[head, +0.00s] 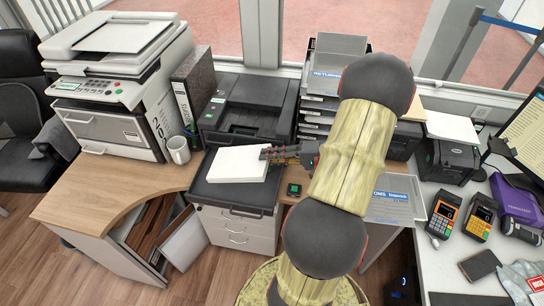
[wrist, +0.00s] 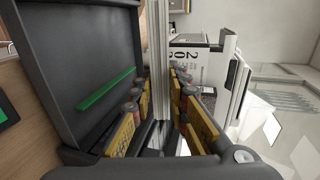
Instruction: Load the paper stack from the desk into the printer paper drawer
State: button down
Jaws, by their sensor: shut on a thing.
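The white paper stack (head: 236,164) is level over the pulled-out black paper drawer (head: 220,196) in the head view. The black printer (head: 246,108) stands right behind the drawer. My gripper (head: 272,153) comes in from the right and is shut on the stack's right edge. In the wrist view the stack (wrist: 160,55) shows edge-on between the fingers (wrist: 160,98). The drawer's dark floor (wrist: 75,60), with a green strip, lies to the left of it. The stack looks raised above the floor, but how far I cannot tell. The stack hides much of the drawer in the head view.
A white copier (head: 110,80), a mug (head: 178,149) and a binder (head: 195,90) stand left of the printer. Stacked letter trays (head: 318,110) rise at its right. The wooden desk's left part is clear.

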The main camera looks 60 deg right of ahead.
jog(key=shift+w+a+f+b, duration=0.25)
jog(key=shift+w+f+b, duration=0.35)
jog(key=shift+f+b, duration=0.75)
jog(key=shift+w+a+f+b, duration=0.2)
jog(key=shift+w+f+b, duration=0.5)
jog(key=shift+f, duration=1.15)
jog(key=shift+w+a+f+b, duration=0.25)
jog(key=shift+w+f+b, duration=0.25)
jog(key=shift+f+b, duration=0.9)
jog(key=shift+f, duration=0.2)
jog(key=c, duration=1.6)
grip_release()
jog(key=shift+c, duration=0.2)
jog(key=shift+s, duration=0.1)
jog(key=shift+p+v, duration=0.65)
jog(key=shift+v, duration=2.75)
jog(key=shift+r, duration=0.1)
